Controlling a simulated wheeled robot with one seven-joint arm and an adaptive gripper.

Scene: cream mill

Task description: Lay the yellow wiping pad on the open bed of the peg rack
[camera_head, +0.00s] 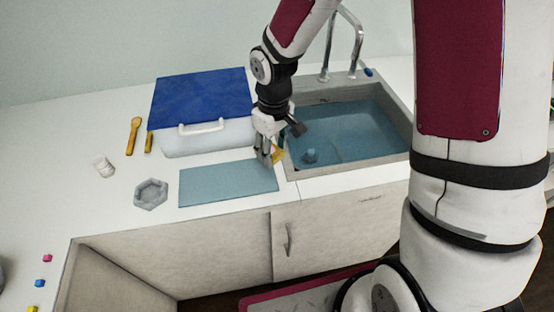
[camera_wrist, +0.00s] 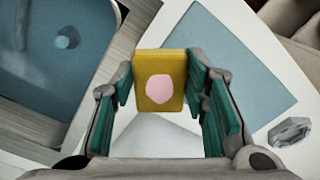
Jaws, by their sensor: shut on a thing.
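My gripper (camera_head: 267,154) is over the counter between the teal mat and the sink. In the wrist view its two green-padded fingers (camera_wrist: 160,88) are shut on the yellow wiping pad (camera_wrist: 143,62), which has a pale pink patch on its face. In the head view only a small yellow bit of the pad (camera_head: 278,154) shows beside the fingers. The pad's height above the counter is hard to tell. I cannot make out a peg rack with certainty in either view.
A flat teal mat (camera_head: 228,184) lies left of my gripper, with a grey hexagonal dish (camera_head: 151,194) beyond it. A blue-lidded white box (camera_head: 205,138) stands behind. The sink (camera_head: 345,134) and tap (camera_head: 345,45) are right.

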